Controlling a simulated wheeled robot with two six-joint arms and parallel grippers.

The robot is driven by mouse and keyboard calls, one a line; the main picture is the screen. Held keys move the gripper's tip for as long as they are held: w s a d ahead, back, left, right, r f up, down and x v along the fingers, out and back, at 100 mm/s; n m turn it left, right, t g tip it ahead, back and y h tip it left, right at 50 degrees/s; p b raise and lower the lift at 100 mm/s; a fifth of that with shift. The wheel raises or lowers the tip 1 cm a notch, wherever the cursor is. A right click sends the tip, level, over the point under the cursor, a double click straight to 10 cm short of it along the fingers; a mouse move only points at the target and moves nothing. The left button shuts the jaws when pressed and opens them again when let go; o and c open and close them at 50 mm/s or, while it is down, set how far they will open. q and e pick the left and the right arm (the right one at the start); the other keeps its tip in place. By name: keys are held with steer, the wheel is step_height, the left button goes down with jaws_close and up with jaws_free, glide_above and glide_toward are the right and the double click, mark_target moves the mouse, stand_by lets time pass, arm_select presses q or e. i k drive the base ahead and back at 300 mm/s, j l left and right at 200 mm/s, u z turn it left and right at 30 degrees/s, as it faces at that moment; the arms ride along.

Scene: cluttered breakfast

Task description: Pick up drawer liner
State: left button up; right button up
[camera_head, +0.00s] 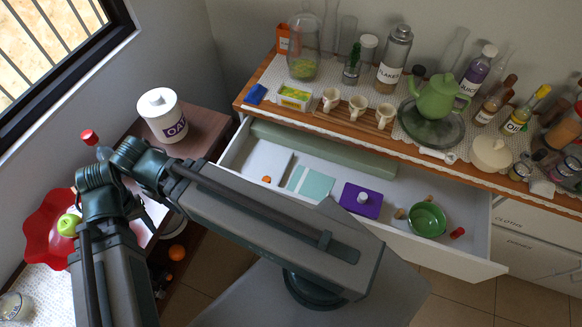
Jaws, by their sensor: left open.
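A long pale green roll (322,151), which looks like the drawer liner, lies along the back of the open drawer (430,253). Its ends are close to the drawer's back edge under the countertop. A flat teal piece (310,183) lies in front of it, and I cannot rule out that this is the liner. My left arm stretches across the lower left and middle, in front of the drawer. Its gripper is open, but I cannot make out its fingertips; nothing in the drawer is visibly held. My right gripper is not in view.
The drawer also holds a white flat item (268,162), a purple box (361,200) and a green bowl (427,219). The counter above is crowded with cups (357,108), a green teapot (437,98) and bottles. A side table (205,123) bears a white canister (162,115).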

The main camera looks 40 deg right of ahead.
mark_target(309, 183)
steer(key=k+z, duration=0.2)
steer(key=z, duration=1.5)
